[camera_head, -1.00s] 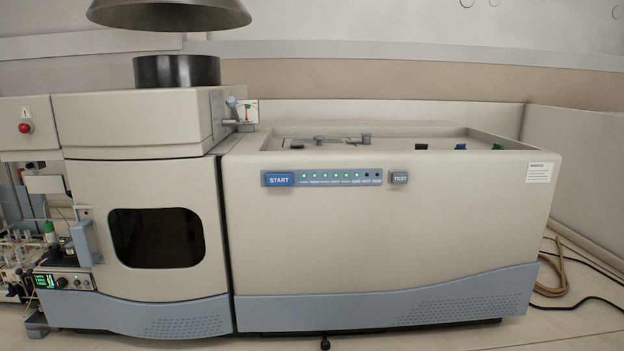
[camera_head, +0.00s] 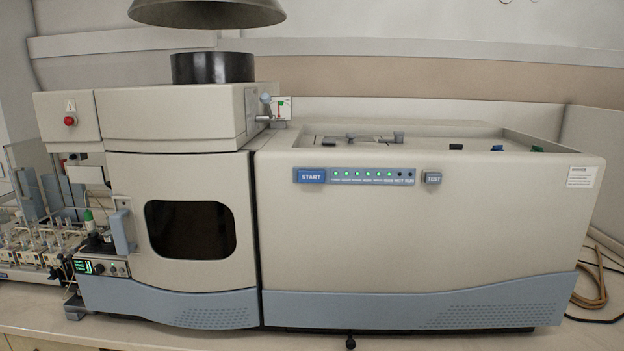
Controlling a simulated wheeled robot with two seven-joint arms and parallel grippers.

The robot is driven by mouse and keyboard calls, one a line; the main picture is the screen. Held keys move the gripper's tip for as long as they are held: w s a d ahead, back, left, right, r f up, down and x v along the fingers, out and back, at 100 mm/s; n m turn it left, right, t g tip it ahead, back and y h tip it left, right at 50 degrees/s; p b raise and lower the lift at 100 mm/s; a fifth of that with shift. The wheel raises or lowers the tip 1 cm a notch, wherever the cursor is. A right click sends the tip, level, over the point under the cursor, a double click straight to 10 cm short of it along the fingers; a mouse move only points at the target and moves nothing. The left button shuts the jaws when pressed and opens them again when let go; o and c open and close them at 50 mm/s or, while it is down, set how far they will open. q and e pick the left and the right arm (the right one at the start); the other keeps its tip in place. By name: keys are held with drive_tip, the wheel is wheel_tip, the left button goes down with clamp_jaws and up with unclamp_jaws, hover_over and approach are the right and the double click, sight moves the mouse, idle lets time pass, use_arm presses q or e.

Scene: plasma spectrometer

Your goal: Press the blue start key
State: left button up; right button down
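The blue start key (camera_head: 311,176) sits at the left end of the indicator strip on the front of the spectrometer (camera_head: 420,235). It is labelled START. A row of lamps (camera_head: 363,173) runs to its right, several lit green and the last ones dark. A grey TEST key (camera_head: 432,178) is at the strip's right end. Neither of my grippers shows in the head view.
A red button (camera_head: 70,121) is on the upper left housing. A dark window (camera_head: 190,230) is in the left door. A sample rack (camera_head: 25,243) stands at far left. A tan hose (camera_head: 592,290) lies at right. The space before the front panel is clear.

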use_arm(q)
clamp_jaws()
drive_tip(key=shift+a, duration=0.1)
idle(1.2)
